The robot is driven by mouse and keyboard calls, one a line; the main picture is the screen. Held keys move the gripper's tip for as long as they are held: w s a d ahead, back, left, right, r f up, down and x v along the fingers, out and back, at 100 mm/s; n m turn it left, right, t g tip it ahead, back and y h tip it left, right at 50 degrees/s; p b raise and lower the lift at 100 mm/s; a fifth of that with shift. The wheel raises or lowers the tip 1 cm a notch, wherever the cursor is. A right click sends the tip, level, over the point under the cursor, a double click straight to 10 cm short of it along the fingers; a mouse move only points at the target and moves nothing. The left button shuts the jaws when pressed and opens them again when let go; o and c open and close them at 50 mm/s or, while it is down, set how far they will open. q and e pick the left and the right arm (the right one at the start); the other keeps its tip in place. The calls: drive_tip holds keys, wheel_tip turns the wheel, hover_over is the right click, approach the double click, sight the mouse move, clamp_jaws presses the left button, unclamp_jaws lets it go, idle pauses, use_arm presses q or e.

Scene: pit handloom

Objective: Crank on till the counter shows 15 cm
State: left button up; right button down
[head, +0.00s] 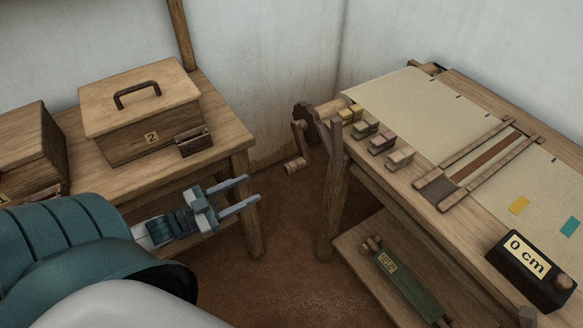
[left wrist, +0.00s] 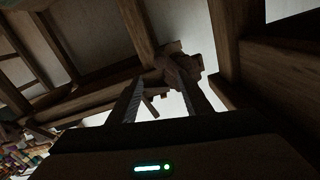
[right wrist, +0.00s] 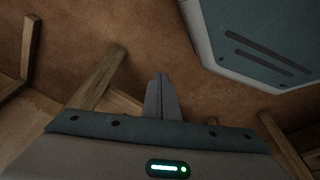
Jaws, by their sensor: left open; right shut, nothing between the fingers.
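The counter (head: 531,266) is a dark box at the loom's front right, and its label reads 0 cm. The wooden crank (head: 297,150) hangs at the loom's left end beside a toothed wheel (head: 304,113), its grip (head: 295,165) low. My left gripper (head: 243,191) is open and empty, left of the crank and apart from it, fingers pointing right. In the left wrist view the two fingers (left wrist: 158,95) stand apart with dark timber beyond. My right gripper (right wrist: 160,85) is shut and empty in the right wrist view, above the brown floor; the head view does not show it.
Cloth (head: 425,105) lies across the loom table, with small blocks (head: 383,142) along its left edge. A green object (head: 411,286) lies on the lower shelf. A lidded box (head: 140,110) marked 2 stands on the left table (head: 228,138). Open floor lies between the tables.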

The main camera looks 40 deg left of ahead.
sight(292, 168)
use_arm(q)
drive_tip(key=x, duration=1.5)
drive_tip(key=shift+w+d, duration=0.15)
drive_tip(key=shift+w, duration=0.05)
use_arm(e)
drive_tip(key=shift+s+d+f, duration=0.1)
drive_tip(key=shift+s+f, duration=0.2)
drive_tip(key=shift+f, duration=0.55)
use_arm(q)
drive_tip(key=shift+p, duration=0.3)
clamp_jaws()
use_arm(e)
drive_tip(key=shift+w+r, duration=0.1)
